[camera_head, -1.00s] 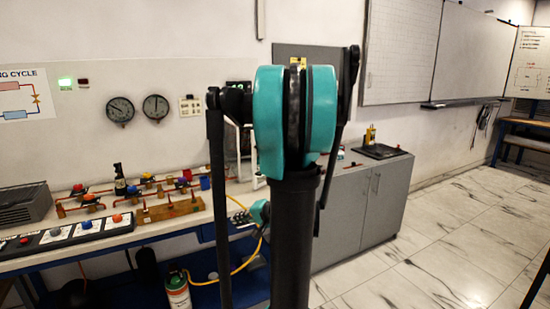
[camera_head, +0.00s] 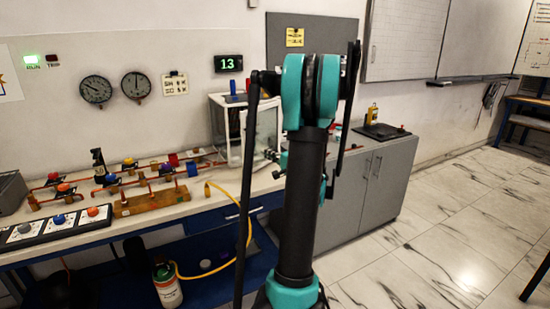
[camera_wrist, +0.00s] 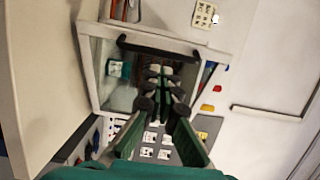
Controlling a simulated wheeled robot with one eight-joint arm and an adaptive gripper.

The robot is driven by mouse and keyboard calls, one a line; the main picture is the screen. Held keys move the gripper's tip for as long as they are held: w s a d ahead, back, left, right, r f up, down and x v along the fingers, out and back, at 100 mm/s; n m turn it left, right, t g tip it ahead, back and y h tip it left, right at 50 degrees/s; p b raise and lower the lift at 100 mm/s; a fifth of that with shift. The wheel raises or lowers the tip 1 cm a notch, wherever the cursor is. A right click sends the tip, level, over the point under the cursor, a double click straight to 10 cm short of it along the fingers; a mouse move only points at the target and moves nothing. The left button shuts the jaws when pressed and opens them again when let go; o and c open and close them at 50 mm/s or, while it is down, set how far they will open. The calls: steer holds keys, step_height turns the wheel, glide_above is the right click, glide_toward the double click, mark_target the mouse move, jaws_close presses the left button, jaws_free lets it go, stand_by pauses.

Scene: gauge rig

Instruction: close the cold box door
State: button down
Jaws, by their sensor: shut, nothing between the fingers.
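The cold box (camera_head: 218,130) is a white-framed, clear-walled box on the bench, just left of my arm in the head view. Its door (camera_head: 263,128) is a clear panel in a white frame at the box's right side, partly behind my arm. In the wrist view the framed clear panel (camera_wrist: 118,88) fills the middle, with a black bar handle (camera_wrist: 158,48) along its upper edge. My gripper (camera_wrist: 160,72) is shut and empty, its fingertips over the panel just below the handle. I cannot tell whether they touch it, or how far the door stands open.
Pipes and valves on a wooden block (camera_head: 152,202) stand on the bench left of the box. A yellow hose (camera_head: 246,200) hangs down to a gas cylinder (camera_head: 167,286) below. A grey cabinet (camera_head: 375,180) stands right of my arm. The marble floor at right is clear.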

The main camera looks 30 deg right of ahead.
steer(key=x, duration=0.6)
steer(key=shift+a, duration=0.15)
steer(key=shift+w, duration=0.1)
steer(key=w+a+m+h, duration=0.2)
steer(key=w+a+h, duration=0.2)
steer(key=w, duration=0.7)
steer(key=a, duration=0.2)
steer(key=shift+w+a+m+t, duration=0.25)
steer(key=shift+a+m+t, duration=0.05)
steer(key=shift+a, duration=0.05)
steer(key=shift+s, duration=0.1)
